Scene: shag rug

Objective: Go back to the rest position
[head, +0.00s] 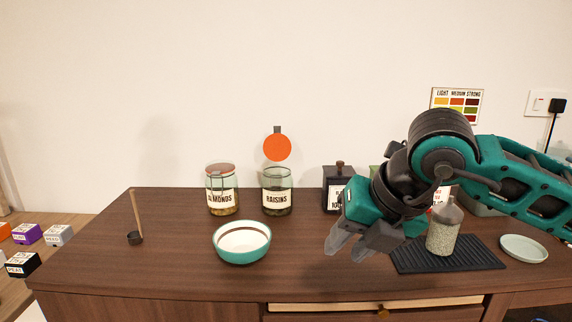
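My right gripper (347,252) reaches in from the right and hangs above the wooden cabinet top, pointing down and left. Its two grey fingers look apart, with nothing between them. It is right of the teal bowl (241,256) and left of a bottle of pale grains (442,238) on a black ribbed mat (470,258). My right arm hides part of the back right of the cabinet. My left gripper is not in view.
The almonds jar (222,199) and raisins jar (277,202) stand at the back, an orange disc (277,147) above the latter. A dark box (334,199) is behind my gripper. A scoop (136,237) stands left, a pale dish (524,249) right. A drawer (380,306) sits in front.

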